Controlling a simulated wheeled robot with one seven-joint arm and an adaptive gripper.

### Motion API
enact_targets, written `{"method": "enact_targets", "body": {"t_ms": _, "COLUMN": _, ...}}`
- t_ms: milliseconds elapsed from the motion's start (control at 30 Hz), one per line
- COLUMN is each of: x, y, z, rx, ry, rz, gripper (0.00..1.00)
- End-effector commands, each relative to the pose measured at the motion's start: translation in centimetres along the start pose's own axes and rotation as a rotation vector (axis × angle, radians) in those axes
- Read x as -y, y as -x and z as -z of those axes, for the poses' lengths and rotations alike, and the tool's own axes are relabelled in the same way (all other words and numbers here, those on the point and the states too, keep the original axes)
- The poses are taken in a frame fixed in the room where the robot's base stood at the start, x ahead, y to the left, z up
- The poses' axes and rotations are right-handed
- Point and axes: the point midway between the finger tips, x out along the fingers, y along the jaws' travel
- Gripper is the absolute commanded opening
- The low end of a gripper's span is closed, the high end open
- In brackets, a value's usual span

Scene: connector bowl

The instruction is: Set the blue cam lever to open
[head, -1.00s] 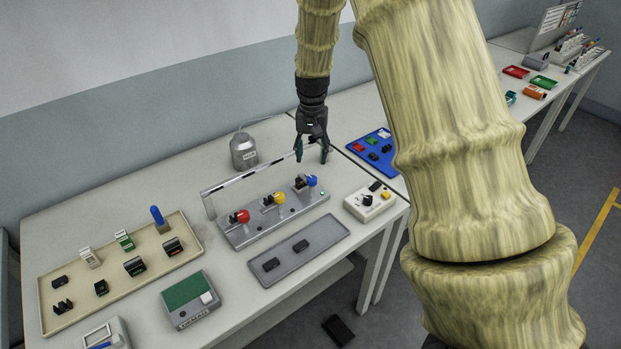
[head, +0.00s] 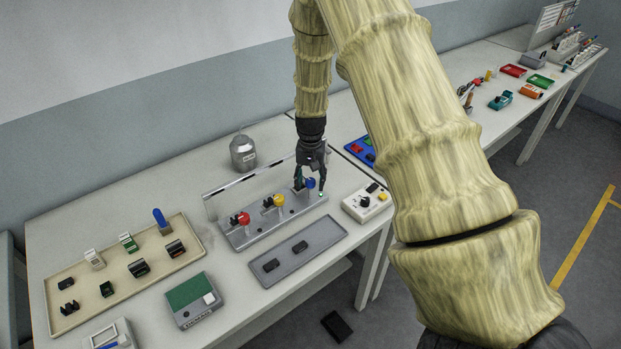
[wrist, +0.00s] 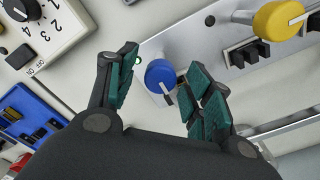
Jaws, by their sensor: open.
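The blue cam lever (head: 310,184) is at the right end of the grey metal fixture (head: 252,232), past the red lever (head: 244,217) and the yellow lever (head: 279,200). In the wrist view its round blue knob (wrist: 160,76) lies between the fingertips of my gripper (wrist: 165,78). My gripper (head: 310,184) is open and pointed down over the blue lever. The right finger is close to the knob; I cannot tell whether they touch. The lever's arm is partly hidden by the fingers.
A white box with a dial (head: 367,204) stands right of the fixture. A grey tray (head: 275,282) with two black parts lies in front. A raised clear panel with a striped edge (head: 222,194) stands behind the levers. A metal canister (head: 243,153) is at the back.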

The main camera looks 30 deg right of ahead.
Motion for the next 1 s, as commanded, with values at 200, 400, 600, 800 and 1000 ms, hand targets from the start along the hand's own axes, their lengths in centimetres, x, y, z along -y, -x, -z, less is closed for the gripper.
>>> {"method": "enact_targets", "body": {"t_ms": 200, "x": -0.01, "y": -0.08, "z": 0.00, "rx": 0.000, "ry": 0.000, "rz": 0.000, "gripper": 0.51}}
{"method": "enact_targets", "body": {"t_ms": 400, "x": -0.01, "y": -0.06, "z": 0.00, "rx": 0.000, "ry": 0.000, "rz": 0.000, "gripper": 0.24}}
{"method": "enact_targets", "body": {"t_ms": 600, "x": -0.02, "y": -0.05, "z": 0.00, "rx": 0.000, "ry": 0.000, "rz": 0.000, "gripper": 0.04}}
{"method": "enact_targets", "body": {"t_ms": 800, "x": -0.03, "y": -0.07, "z": 0.02, "rx": 0.000, "ry": 0.022, "rz": 0.000, "gripper": 0.05}}
{"method": "enact_targets", "body": {"t_ms": 1000, "x": -0.02, "y": -0.09, "z": 0.07, "rx": 0.000, "ry": 0.106, "rz": 0.000, "gripper": 0.05}}
